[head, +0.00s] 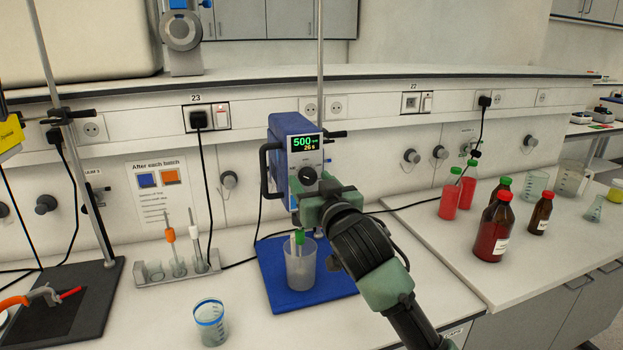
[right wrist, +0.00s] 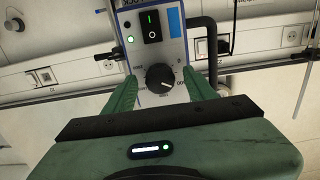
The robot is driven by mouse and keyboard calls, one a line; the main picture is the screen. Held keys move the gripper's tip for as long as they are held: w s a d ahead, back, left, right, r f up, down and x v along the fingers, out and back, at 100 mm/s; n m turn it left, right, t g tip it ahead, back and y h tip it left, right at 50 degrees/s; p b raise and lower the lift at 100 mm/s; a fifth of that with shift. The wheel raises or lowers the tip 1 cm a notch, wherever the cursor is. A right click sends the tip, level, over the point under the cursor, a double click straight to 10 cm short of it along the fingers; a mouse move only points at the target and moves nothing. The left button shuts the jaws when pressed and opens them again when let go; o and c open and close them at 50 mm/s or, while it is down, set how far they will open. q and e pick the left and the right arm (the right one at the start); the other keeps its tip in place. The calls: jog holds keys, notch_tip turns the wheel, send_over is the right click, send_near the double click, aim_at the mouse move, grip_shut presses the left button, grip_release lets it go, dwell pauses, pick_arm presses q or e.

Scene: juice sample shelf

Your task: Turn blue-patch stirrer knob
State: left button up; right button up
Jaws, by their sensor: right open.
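The blue stirrer (head: 287,150) stands on a rod above a blue base, its lit display reading 500. Its black round knob (head: 307,175) sits below the display. In the right wrist view the knob (right wrist: 159,78) shows a white pointer line, with a blue patch (right wrist: 174,20) and a black switch (right wrist: 150,27) on the same face. My right gripper (head: 310,196) is at the stirrer's front. In the right wrist view its green fingers (right wrist: 160,80) are open, one on each side of the knob, with gaps visible. My left gripper is not in view.
A beaker (head: 300,268) stands on the blue base (head: 272,268) below the stirrer. Red bottles (head: 494,228) stand on the right bench. A black cable (head: 205,165) hangs left of the stirrer.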

jog(key=shift+w, duration=0.1)
grip_shut()
dwell(0.3)
jog(key=n+p, duration=0.3)
jog(key=n, duration=0.2)
jog(key=shift+r+n+p, duration=0.15)
jog(key=shift+n+p, duration=0.15)
jog(key=n+p, duration=0.1)
jog(key=n, duration=0.2)
jog(key=shift+n+p, duration=0.3)
jog(key=shift+p, duration=0.1)
jog(key=shift+n+p, duration=0.65)
jog(key=shift+n, duration=0.75)
